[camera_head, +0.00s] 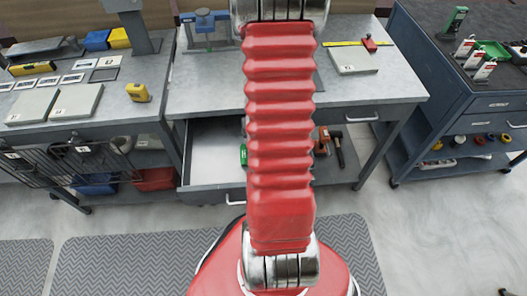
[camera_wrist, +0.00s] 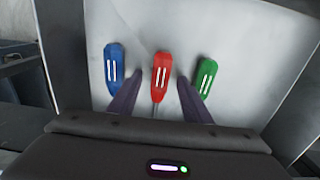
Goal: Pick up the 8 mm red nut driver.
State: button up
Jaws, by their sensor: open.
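The red nut driver (camera_wrist: 161,77) lies in the wrist view with its handle away from me and its thin shaft running toward my gripper; two white stripes mark the handle. A blue driver (camera_wrist: 114,66) lies to its left and a green driver (camera_wrist: 205,78) to its right. My gripper (camera_wrist: 161,82) is open, one dark finger on each side of the red handle. I see gaps on both sides; how far above it the fingertips are, I cannot tell. The shaft's lower end is hidden by my gripper body.
The drivers lie on the pale floor of the open drawer (camera_head: 213,152), whose grey walls stand close on both sides. The workbench top (camera_head: 205,97) overhangs behind it. My arm hides part of the drawer in the head view.

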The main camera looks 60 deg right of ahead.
jog(key=shift+c, duration=0.3)
grip_shut()
dwell(0.3)
notch_tip(320, 180, up, 18)
dwell(0.9)
dwell(0.4)
